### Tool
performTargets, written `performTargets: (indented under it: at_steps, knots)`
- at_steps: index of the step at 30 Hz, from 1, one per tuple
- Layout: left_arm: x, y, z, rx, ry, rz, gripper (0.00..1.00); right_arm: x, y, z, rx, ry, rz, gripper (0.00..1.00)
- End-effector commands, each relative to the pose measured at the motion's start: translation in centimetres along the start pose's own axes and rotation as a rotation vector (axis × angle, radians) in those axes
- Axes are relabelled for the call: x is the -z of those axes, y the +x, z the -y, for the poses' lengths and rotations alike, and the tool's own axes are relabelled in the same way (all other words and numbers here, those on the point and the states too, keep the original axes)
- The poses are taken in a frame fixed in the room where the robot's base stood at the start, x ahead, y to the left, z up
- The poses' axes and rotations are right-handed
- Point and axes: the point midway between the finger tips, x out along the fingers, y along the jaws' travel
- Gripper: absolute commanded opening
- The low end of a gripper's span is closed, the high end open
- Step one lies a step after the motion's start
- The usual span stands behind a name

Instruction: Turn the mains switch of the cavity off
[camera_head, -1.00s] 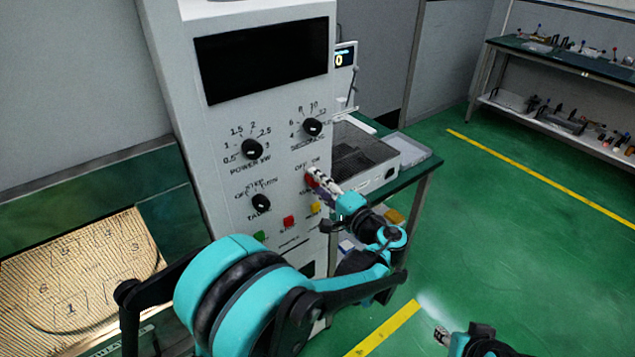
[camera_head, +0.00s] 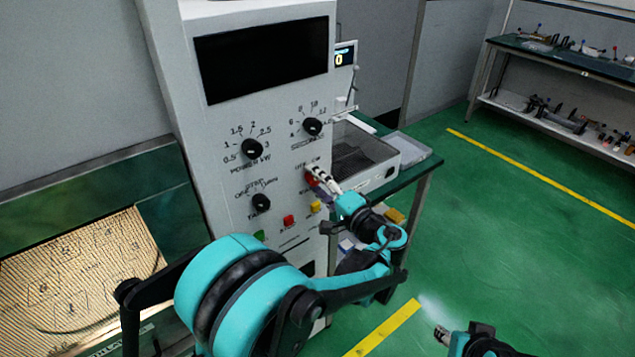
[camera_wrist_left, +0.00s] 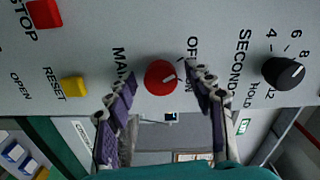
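The red mains switch (camera_head: 309,178) is a round knob low on the right of the grey panel. In the left wrist view the knob (camera_wrist_left: 161,78) has a white pointer line aimed roughly right, towards the OFF/ON lettering, which a finger partly covers. My left gripper (camera_head: 318,175) is at the knob. In the left wrist view its fingers (camera_wrist_left: 163,80) are spread, one on each side of the knob, with visible gaps. My right gripper (camera_head: 441,335) is at the bottom edge of the head view, away from the panel; its opening is unclear.
Black knobs for power (camera_head: 252,148), seconds (camera_head: 312,127) and task (camera_head: 261,202) are on the panel. Red stop (camera_head: 289,220) and yellow reset (camera_head: 315,207) buttons are below the switch. A green table (camera_head: 418,180) with a tray stands at right.

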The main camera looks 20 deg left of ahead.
Motion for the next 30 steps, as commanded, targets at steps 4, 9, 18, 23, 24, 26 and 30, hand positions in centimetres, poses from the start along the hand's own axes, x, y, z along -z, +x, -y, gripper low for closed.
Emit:
performTargets:
  at_steps: [4, 9, 18, 23, 24, 26, 30]
  knots:
    - [0.0, -0.1, 0.0, 0.000, 0.000, -0.001, 0.53, 0.0, 0.0, 0.0, 0.000, 0.000, 0.000, 0.40]
    - [0.1, -1.9, 0.0, 0.000, 0.001, -0.004, 0.53, 0.0, 0.0, 0.0, 0.000, 0.000, 0.000, 0.40]
    - [0.1, -8.5, 0.0, -0.001, 0.000, -0.005, 0.53, 0.0, 0.0, 0.0, 0.000, 0.000, 0.000, 0.40]
    - [0.1, -10.9, 0.0, 0.000, 0.000, -0.002, 0.53, 0.0, 0.0, 0.0, 0.000, 0.000, 0.000, 0.40]
    - [0.1, -11.3, 0.0, 0.000, 0.000, -0.003, 0.53, 0.0, 0.0, 0.0, 0.000, 0.000, 0.000, 0.40]
    - [0.0, -11.7, 0.0, 0.000, 0.000, -0.002, 0.53, 0.0, 0.0, 0.0, 0.000, 0.000, 0.000, 0.40]
    - [0.0, -12.0, 0.0, 0.000, 0.000, 0.000, 0.53, 0.0, 0.0, 0.0, 0.000, 0.000, 0.000, 0.40]
